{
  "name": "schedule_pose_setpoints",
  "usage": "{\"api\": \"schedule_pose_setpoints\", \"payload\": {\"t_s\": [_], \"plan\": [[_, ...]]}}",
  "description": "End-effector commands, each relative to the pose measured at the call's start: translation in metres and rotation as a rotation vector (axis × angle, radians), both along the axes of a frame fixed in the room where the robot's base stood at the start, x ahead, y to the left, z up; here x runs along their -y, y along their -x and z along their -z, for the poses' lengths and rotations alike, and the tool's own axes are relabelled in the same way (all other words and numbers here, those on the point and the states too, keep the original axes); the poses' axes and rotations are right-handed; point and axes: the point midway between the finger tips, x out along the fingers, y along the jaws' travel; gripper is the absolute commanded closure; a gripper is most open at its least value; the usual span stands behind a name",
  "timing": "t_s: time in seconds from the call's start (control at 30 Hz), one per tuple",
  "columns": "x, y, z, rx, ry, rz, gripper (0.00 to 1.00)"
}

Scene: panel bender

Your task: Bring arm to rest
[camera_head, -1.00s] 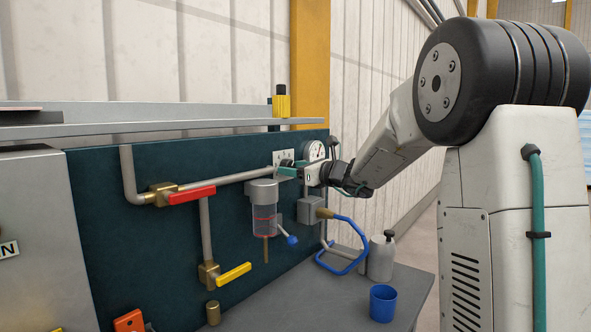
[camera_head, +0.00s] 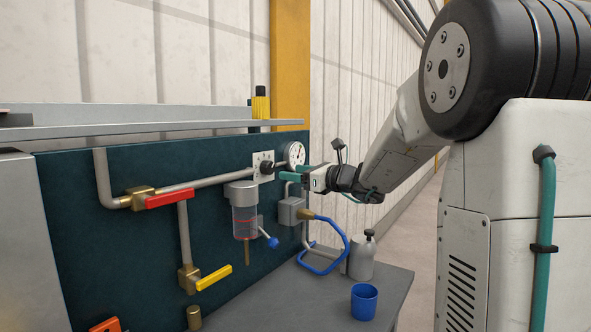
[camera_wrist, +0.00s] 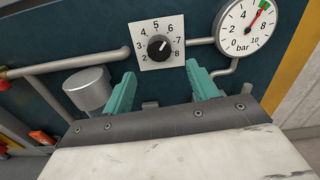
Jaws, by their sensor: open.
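My gripper (camera_head: 290,172) is in front of the dark panel, close to the black regulator knob (camera_head: 267,167) on its white numbered plate. In the wrist view, my gripper (camera_wrist: 162,97) has its two teal fingers wide apart with nothing between them. The knob (camera_wrist: 159,48) shows beyond the fingertips, apart from them, with its full dial plate visible. My arm (camera_head: 400,145) reaches out from the right side of the head view.
A pressure gauge (camera_head: 295,154) sits right of the knob, and a filter bowl (camera_head: 243,210) hangs below left. A red-handled valve (camera_head: 168,199) is further left. A blue hose (camera_head: 345,250), a grey bottle (camera_head: 362,258) and a blue cup (camera_head: 364,301) are below on the grey bench (camera_head: 290,300).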

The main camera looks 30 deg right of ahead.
Motion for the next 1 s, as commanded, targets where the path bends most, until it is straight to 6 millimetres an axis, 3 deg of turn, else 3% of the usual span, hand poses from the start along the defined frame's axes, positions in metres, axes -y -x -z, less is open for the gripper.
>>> {"api": "schedule_pose_setpoints", "payload": {"t_s": [0.43, 0.57, 0.67, 0.8, 0.9, 1.0], "plan": [[-0.003, 0.001, 0.002, 0.017, 0.069, -0.015, 0.41], [-0.026, 0.02, 0.04, -0.024, 0.286, -0.141, 0.41], [-0.065, 0.056, 0.069, -0.046, 0.529, -0.326, 0.41], [-0.127, 0.127, 0.105, -0.028, 0.897, -0.671, 0.41], [-0.159, 0.187, 0.128, 0.011, 1.148, -0.941, 0.41], [-0.175, 0.249, 0.148, 0.066, 1.391, -1.222, 0.41]]}}
